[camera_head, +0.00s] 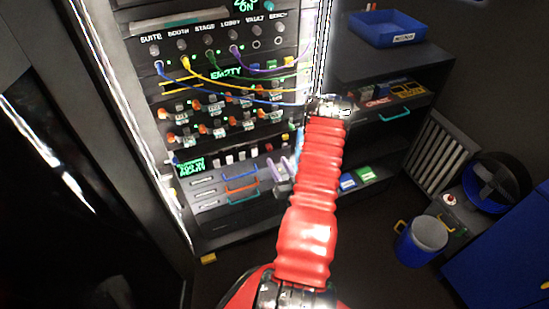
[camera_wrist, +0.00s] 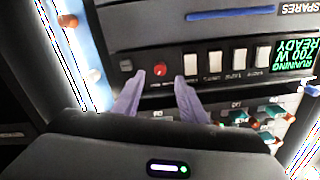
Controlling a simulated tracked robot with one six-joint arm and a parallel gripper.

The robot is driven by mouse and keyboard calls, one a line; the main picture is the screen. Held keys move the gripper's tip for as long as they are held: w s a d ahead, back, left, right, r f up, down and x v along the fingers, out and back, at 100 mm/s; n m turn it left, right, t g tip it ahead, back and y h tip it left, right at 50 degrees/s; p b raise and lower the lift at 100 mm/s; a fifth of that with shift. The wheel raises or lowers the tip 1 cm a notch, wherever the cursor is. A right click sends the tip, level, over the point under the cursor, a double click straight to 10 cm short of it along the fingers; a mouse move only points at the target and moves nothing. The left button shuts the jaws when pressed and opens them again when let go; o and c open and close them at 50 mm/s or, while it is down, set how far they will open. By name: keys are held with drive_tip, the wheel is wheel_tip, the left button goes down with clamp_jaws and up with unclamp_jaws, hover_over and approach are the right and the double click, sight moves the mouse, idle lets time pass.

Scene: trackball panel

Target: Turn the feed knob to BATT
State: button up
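A small red round knob (camera_wrist: 160,71) sits on a dark panel strip in the wrist view, which shows the panel upside down. It may be the feed knob, but its label is too small to read and I see no legible BATT mark. My gripper (camera_wrist: 157,82) has its two pale purple fingers apart, one tip on each side of the red knob. I cannot tell whether they touch it. In the head view my gripper (camera_head: 282,172) is in front of the lower right of the rack, and I cannot make out the red knob there.
White rocker switches (camera_wrist: 238,60) and a green-lettered display (camera_wrist: 293,60) share the knob's strip. A drawer with a blue handle (camera_wrist: 232,13) adjoins it. Patch cables (camera_head: 235,95) hang across the rack above. A shelf unit with a blue bin (camera_head: 385,28) stands at right.

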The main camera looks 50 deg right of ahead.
drive_tip(key=v, duration=0.7)
drive_tip(key=shift+s+f, duration=0.1)
idle(0.5)
drive_tip(key=s+a+f+g+y, duration=0.2)
drive_tip(key=s+f+g+y, duration=0.1)
drive_tip(key=f+g, duration=0.3)
drive_tip(key=s+a+f+g+y, duration=0.1)
drive_tip(key=s+f+g+y, duration=0.15)
drive_tip(key=f, duration=0.55)
drive_tip(key=w+a+r+n+g+y, duration=0.1)
drive_tip(key=a+r+g, duration=0.35)
drive_tip(key=r, duration=0.85)
drive_tip(key=w+a+r+n+g+y, duration=0.1)
drive_tip(key=a+r+n+g+y, duration=0.1)
drive_tip(key=a+r, duration=0.8)
drive_tip(key=w+a+r+n+t, duration=0.1)
drive_tip(key=a+r+n+t, duration=0.4)
drive_tip(key=a+r, duration=1.9)
wheel_tip(320, 180, up, 5)
drive_tip(key=shift+w+a+f+n+y, duration=0.1)
drive_tip(key=shift+w+a+n+y, duration=0.3)
drive_tip(key=shift+n, duration=0.3)
